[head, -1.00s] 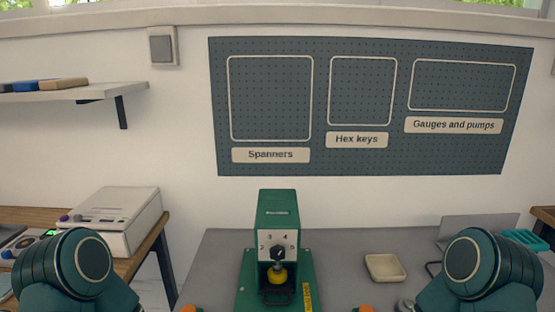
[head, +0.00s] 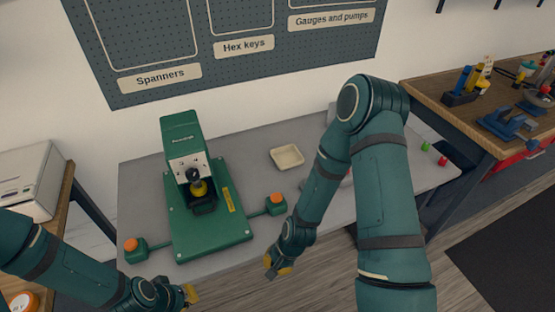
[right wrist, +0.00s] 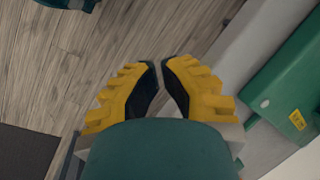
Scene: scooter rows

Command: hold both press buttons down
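The green press (head: 185,150) stands on its green base plate (head: 215,232) on the grey table. Its left button (head: 131,245) and right button (head: 276,198) are orange, on small green boxes at either side of the base. My left gripper (head: 190,294) is in front of the table's front edge, below and right of the left button, apart from it. Its finger gap is too small to tell. My right gripper (head: 277,267) is below the right button, apart from it. In the right wrist view its yellow fingers (right wrist: 161,75) are nearly together at the tips, with nothing between them.
A cream tray (head: 287,157) lies on the table right of the press. Small red (head: 442,160) and green (head: 425,147) items lie at the table's right end. A wooden bench (head: 490,110) with tools stands at the right. Wooden floor (head: 330,280) is open in front.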

